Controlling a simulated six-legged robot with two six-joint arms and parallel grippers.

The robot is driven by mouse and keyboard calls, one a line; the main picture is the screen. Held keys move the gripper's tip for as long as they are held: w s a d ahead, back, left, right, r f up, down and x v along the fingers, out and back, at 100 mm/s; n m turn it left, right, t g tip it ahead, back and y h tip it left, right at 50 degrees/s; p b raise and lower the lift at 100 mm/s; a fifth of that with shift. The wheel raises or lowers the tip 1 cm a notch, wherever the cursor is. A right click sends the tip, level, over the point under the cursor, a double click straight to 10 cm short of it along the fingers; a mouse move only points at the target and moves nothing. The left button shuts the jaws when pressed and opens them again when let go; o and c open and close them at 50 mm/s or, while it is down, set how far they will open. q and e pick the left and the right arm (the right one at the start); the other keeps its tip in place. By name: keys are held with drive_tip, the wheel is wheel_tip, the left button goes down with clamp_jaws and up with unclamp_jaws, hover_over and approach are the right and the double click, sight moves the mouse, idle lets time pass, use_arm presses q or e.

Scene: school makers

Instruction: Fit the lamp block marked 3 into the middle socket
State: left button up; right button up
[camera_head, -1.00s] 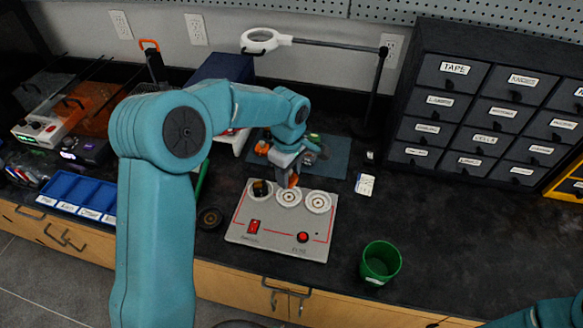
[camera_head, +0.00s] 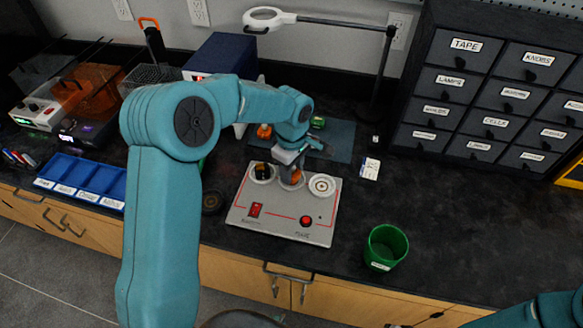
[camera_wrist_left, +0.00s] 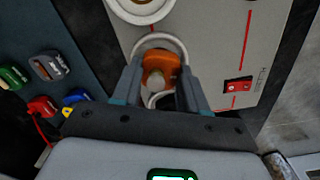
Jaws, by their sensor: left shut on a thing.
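A grey panel (camera_head: 280,219) with a row of three round white sockets lies on the bench. The left socket (camera_head: 262,180) holds a dark block (camera_head: 262,170). The right socket (camera_head: 322,186) is empty; it also shows in the left wrist view (camera_wrist_left: 142,12). My left gripper (camera_head: 289,170) points down at the middle socket, shut on an orange lamp block (camera_wrist_left: 157,66). The block shows within the ring of the middle socket (camera_wrist_left: 160,41); whether it is fully seated I cannot tell. Its number is not readable. My right gripper is out of view.
The panel has a red switch (camera_head: 256,210) and a red button (camera_head: 306,220). A green cup (camera_head: 386,246) stands to its right. Behind is a dark mat (camera_head: 340,140) with small coloured parts. A magnifier stand (camera_head: 381,85) and a drawer cabinet (camera_head: 470,100) stand at the back.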

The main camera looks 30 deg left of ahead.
use_arm(q)
drive_tip(key=shift+b, duration=0.35)
idle(0.9)
drive_tip(key=shift+f+b, duration=0.5)
drive_tip(key=shift+f, duration=0.1)
drive_tip(key=o, duration=0.8)
drive_tip(key=shift+c, duration=0.2)
drive_tip(key=shift+r+p, duration=3.6)
drive_tip(key=shift+r, duration=1.95)
drive_tip(key=shift+s+f, duration=0.1)
